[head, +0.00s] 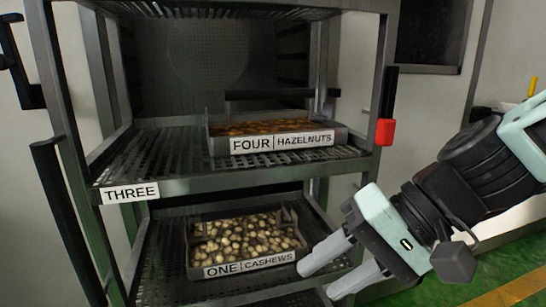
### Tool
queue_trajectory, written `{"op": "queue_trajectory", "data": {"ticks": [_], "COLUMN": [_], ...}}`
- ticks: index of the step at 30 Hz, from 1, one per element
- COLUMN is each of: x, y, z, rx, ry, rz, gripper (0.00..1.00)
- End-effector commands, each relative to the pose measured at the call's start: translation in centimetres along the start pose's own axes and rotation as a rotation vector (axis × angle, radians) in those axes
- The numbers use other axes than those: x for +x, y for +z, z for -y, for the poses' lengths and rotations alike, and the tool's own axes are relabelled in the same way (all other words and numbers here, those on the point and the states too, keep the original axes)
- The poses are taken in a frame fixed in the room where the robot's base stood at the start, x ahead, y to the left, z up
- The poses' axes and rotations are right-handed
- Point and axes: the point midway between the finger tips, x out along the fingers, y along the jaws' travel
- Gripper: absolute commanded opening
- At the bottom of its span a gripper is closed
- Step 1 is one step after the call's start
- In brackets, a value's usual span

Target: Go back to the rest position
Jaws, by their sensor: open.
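My gripper (343,268) is at the lower right, with its two light grey fingers apart and nothing between them. Its fingers point left, toward the right end of a tray of cashews (243,268) labelled "ONE CASHEWS". The upper finger appears close to that tray's right side; I cannot tell whether they touch. My arm reaches in from the right edge of the picture.
A dark metal rack (178,186) with perforated shelves fills the middle, with a "THREE" label on its front. A tray of hazelnuts (282,143) labelled "FOUR" sits on the shelf above the cashews. A red block (385,132) is on the right post. Green floor shows at right.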

Motion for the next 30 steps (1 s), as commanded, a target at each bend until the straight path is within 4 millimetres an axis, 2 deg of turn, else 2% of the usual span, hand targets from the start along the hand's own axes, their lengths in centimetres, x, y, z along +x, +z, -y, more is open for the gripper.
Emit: {"op": "queue_trajectory", "data": {"ticks": [1,3,6,12,18,30], "x": [0.8,1.4,1.7,1.5,1.0,-5.6], "y": [1.7,3.7,5.6,7.1,7.1,6.8], "z": [-1.3,-3.3,-5.9,-9.4,-11.2,-4.3], "rx": [-0.054,-0.132,-0.249,-0.458,-0.649,-0.645], "ry": [0.083,0.200,0.353,0.572,0.720,0.721], "rz": [0.055,0.121,0.189,0.255,0.280,0.277], "gripper": [0.43,0.43,0.43,0.43,0.43,0.43]}}
